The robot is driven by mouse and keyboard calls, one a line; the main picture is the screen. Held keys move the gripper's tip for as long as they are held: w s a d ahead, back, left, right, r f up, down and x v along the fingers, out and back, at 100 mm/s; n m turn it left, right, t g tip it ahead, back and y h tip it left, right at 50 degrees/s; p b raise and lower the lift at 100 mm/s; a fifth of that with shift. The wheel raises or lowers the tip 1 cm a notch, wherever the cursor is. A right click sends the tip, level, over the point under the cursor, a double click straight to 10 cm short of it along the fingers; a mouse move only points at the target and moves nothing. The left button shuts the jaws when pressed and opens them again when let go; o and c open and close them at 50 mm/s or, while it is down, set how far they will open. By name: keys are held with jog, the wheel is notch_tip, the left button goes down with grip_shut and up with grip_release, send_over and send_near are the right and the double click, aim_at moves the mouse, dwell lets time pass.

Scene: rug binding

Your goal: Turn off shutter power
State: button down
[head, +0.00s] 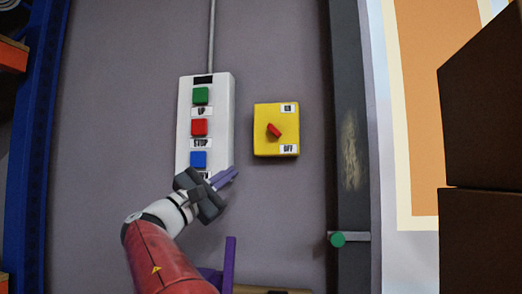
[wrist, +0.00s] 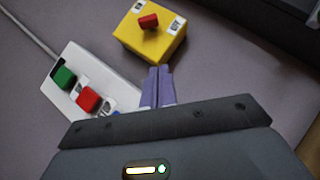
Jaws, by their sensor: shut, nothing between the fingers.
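The yellow switch box (head: 276,142) is on the grey wall, with a red rotary handle (head: 273,130) set diagonally. An ON-type label (head: 288,108) is at its upper right and an OFF label (head: 289,149) at its lower right. In the wrist view the yellow box (wrist: 154,42) and red handle (wrist: 148,21) lie just beyond the fingertips. My gripper (head: 232,171) is shut and empty, below and left of the box, in front of the lower end of the white button panel. In the wrist view its purple fingers (wrist: 158,70) are together, pointing at the box's near edge; contact cannot be told.
The white panel (head: 225,115) with green, red and blue buttons is left of the box; its bottom is hidden by my gripper. A dark post (head: 351,120) and a green-knobbed lever (head: 338,239) are right. Brown boxes (head: 485,100) stand far right. Bare wall surrounds the yellow box.

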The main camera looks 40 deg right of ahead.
jog(key=p, duration=0.3)
send_near(278, 138)
jog(key=w+d, duration=0.1)
jog(key=w+d+r, duration=0.1)
jog(key=w+d, duration=0.1)
jog(key=shift+w+d, duration=0.1)
jog(key=shift+d, duration=0.25)
jog(key=shift+s+d+r, duration=0.45)
jog(key=shift+s+r, duration=0.35)
jog(key=shift+s+d+r+p, duration=0.25)
jog(key=shift+s+r+p, duration=0.05)
jog(key=shift+f+t+b, duration=0.15)
jog(key=shift+t+b, duration=0.15)
jog(key=shift+b, duration=0.1)
